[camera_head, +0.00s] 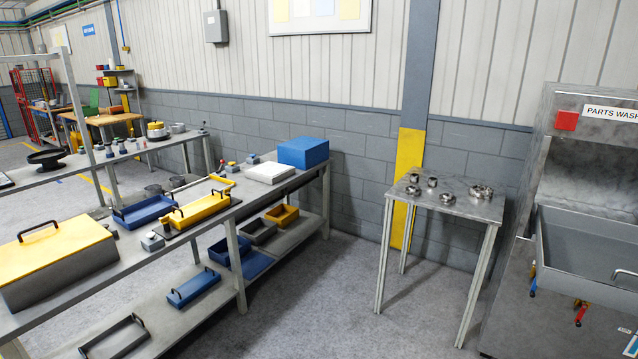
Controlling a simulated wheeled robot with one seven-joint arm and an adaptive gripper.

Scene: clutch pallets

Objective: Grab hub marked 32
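No marking 32 can be read on any part at this size. Several small grey metal parts, possibly hubs, stand on the small metal table (452,209) at the right. One round part (413,189) is near the table's left front, another (432,182) is behind it, and one (447,198) is near the middle. A wider ring-like part (481,191) lies towards the right. More small parts (130,145) stand on the far bench at the left, too small to tell apart. My gripper is not in view.
A long workbench (255,189) holds yellow and blue trays, a yellow-lidded box (58,262) and a blue box (303,152). A parts washer (585,230) stands close right of the small table. Bare floor (330,300) lies between bench and table.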

